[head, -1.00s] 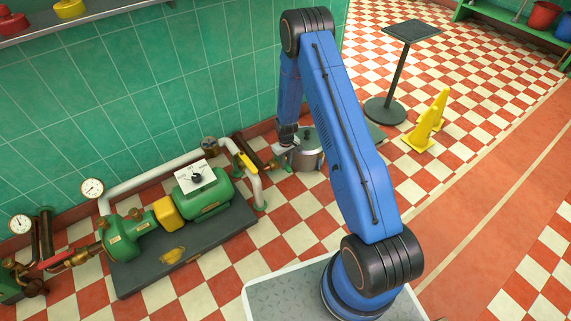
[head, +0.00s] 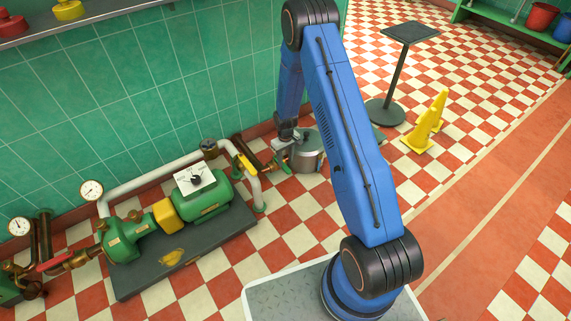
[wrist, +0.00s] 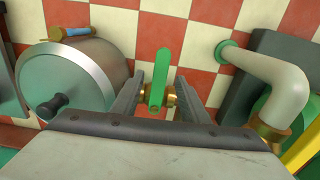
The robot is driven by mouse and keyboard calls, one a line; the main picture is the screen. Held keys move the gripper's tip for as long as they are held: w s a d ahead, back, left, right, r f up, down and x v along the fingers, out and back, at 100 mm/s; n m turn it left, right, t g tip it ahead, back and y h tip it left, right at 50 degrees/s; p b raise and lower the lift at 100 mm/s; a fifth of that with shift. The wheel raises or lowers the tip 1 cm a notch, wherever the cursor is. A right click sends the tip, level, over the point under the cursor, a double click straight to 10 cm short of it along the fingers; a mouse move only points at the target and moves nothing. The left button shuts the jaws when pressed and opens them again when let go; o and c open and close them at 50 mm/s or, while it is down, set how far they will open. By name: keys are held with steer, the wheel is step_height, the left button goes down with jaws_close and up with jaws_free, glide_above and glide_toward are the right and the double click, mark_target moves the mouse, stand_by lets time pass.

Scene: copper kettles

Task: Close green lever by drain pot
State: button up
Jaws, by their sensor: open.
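The green lever (wrist: 161,74) stands upright in the wrist view, on a brass valve body (wrist: 170,97). My gripper (wrist: 158,82) is open, with one finger on each side of the lever. I see a gap on both sides of the lever's upper part; whether a finger touches the brass body I cannot tell. The metal drain pot (wrist: 70,78), with a black knob, is left of the lever.
A white pipe (wrist: 265,75) bends down to the right of the lever. In the head view a green pump (head: 205,203) on a dark base (head: 185,260) stands to the left. The checkered floor in front is clear.

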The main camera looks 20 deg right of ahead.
step_height(320, 180, up, 13)
stand_by(0.4)
steer(key=shift+r, duration=0.1)
stand_by(0.3)
step_height(320, 180, up, 18)
steer(key=t, duration=0.1)
glide_above(286, 167)
steer(key=s, duration=0.5)
steer(key=s+a+r+m+t, duration=0.1)
steer(key=s+r+m, duration=0.1)
steer(key=s+r, duration=1.05)
steer(key=s+r+t, duration=0.1)
steer(key=s+r, duration=0.2)
steer(key=s, duration=0.6)
steer(key=s+r+t, duration=0.1)
steer(key=s+r, duration=0.3)
steer(key=s, duration=0.4)
steer(key=s+r+m, duration=0.1)
steer(key=s+r, duration=0.3)
steer(key=s, duration=0.5)
steer(key=shift+s+a+t, duration=0.15)
steer(key=shift+s+t, duration=0.15)
steer(key=shift+t, duration=0.1)
